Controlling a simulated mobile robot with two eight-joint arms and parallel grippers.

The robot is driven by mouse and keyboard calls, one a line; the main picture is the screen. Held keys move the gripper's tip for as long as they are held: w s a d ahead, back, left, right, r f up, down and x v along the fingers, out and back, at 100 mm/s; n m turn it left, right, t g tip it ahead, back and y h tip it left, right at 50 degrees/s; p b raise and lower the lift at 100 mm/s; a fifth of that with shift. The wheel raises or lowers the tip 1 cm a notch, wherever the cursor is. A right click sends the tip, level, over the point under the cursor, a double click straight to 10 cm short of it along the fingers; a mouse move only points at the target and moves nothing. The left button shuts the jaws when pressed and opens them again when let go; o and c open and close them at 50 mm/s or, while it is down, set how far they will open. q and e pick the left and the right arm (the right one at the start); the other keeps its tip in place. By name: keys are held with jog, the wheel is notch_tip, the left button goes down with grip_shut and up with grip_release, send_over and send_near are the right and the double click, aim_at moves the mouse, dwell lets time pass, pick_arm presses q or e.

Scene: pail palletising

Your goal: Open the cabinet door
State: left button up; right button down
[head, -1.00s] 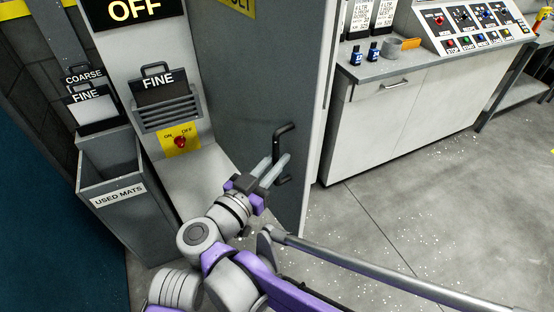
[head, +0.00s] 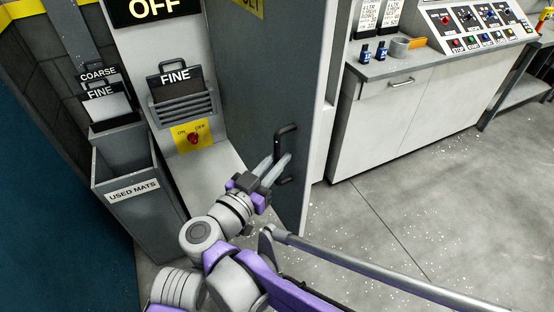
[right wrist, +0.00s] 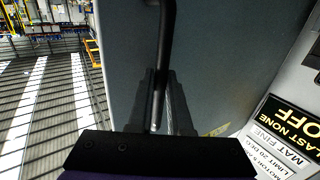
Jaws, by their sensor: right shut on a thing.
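The cabinet door (head: 255,95) is a tall dark grey panel, standing at an angle beside a light panel marked OFF. Its black bar handle (head: 278,144) is near the lower right part of the door. My right gripper (head: 277,168) is shut on the handle, with its fingers across the lower part of the bar. In the right wrist view the handle (right wrist: 168,35) runs down between the two dark fingers (right wrist: 160,100), with the grey door face behind. How far the door stands from its frame is hard to tell. My left gripper is not in view.
A grey used-mats bin (head: 145,215) stands at the left, by a yellow switch plate (head: 193,136). A white counter cabinet (head: 395,115) with a control panel (head: 480,25) stands at the right. The speckled floor (head: 400,215) in front is clear.

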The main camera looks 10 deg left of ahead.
jog(key=shift+a+r, duration=0.1)
jog(key=c, duration=0.8)
grip_release()
jog(key=shift+w, duration=0.1)
jog(key=shift+c, duration=0.2)
